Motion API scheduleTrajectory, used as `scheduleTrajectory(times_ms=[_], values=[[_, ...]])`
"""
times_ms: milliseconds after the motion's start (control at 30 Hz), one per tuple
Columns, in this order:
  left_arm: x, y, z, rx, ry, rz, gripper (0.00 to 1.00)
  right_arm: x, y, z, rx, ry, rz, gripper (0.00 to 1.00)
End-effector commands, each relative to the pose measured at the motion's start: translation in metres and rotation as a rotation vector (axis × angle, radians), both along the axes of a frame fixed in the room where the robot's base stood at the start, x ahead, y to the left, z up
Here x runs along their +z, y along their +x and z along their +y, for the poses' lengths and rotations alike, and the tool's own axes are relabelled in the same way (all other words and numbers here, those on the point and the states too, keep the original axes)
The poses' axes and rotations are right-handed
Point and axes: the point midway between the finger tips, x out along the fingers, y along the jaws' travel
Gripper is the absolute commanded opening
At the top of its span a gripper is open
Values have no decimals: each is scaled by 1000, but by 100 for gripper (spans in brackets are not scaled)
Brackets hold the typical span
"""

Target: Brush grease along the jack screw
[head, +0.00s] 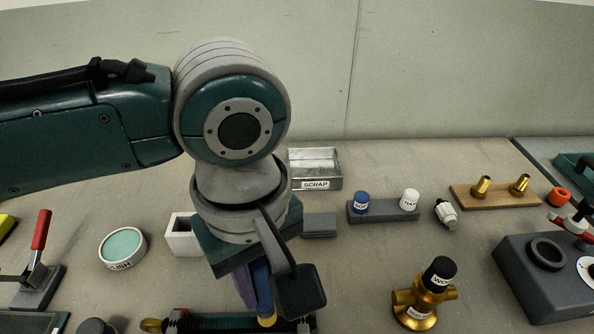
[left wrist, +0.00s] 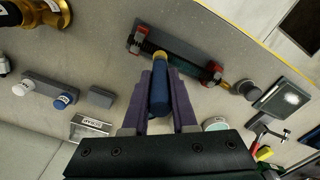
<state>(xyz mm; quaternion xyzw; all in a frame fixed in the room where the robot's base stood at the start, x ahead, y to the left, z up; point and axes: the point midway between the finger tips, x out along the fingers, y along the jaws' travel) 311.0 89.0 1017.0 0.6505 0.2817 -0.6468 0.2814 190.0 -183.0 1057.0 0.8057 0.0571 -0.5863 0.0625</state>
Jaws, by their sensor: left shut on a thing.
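My left gripper (head: 258,290) is shut on a brush (left wrist: 159,92) with a thick blue handle and a yellow collar; purple fingers (left wrist: 162,75) grip either side of the handle. The yellow end also shows in the head view, low and just past the fingers. The jack screw (left wrist: 180,60) is a long dark piece with red-and-dark holders near its ends and a brass end. In the head view the jack screw (head: 220,322) lies along the bottom edge, partly cut off. The brush's yellow end overlaps it in the wrist view; bristles and contact cannot be made out. My right gripper is out of view.
A round pale-green dish (head: 123,246), a white open box (head: 181,238) and a red-handled tool (head: 39,245) are at left. A SCRAP tray (head: 315,169) and a rack with blue and white caps (head: 385,211) stand behind. A brass valve (head: 425,298) is at right.

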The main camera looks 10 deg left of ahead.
Motion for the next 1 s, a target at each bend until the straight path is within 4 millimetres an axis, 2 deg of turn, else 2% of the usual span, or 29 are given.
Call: scheduleTrajectory(times_ms=[1000], values=[[-5, 0, 0, -1, 1, -1, 0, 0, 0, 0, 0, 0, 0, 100]])
